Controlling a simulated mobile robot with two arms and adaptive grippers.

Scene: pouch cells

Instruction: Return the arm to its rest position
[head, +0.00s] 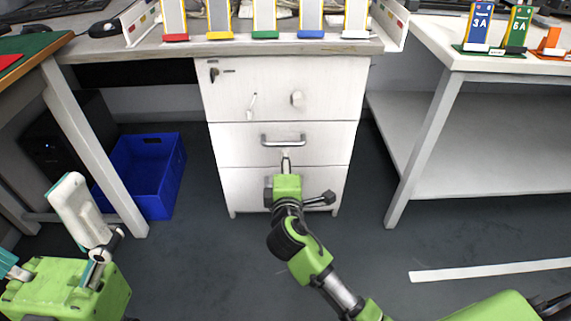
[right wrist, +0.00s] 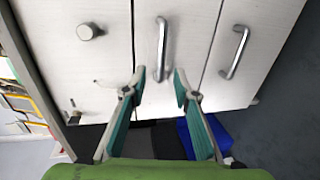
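My right gripper (head: 286,158) is in front of the white drawer cabinet (head: 225,150), just below the middle drawer's bar handle (head: 283,140) in the head view. In the right wrist view my right gripper (right wrist: 160,78) has its two teal-padded fingers apart with nothing between them. The middle handle (right wrist: 162,50) lies beyond the fingertips and looks clear of them. My left gripper (head: 35,225) is at the lower left, partly cut off by the frame. Its fingers are spread wide and no object shows between them. The drawers look closed.
A blue bin (head: 150,170) stands on the floor left of the cabinet. The workbench (head: 140,48) above holds several coloured-base slots. A white table (head: 450,65) stands at right with labelled pouch cells on stands. Open floor (head: 370,235) lies in front of the cabinet.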

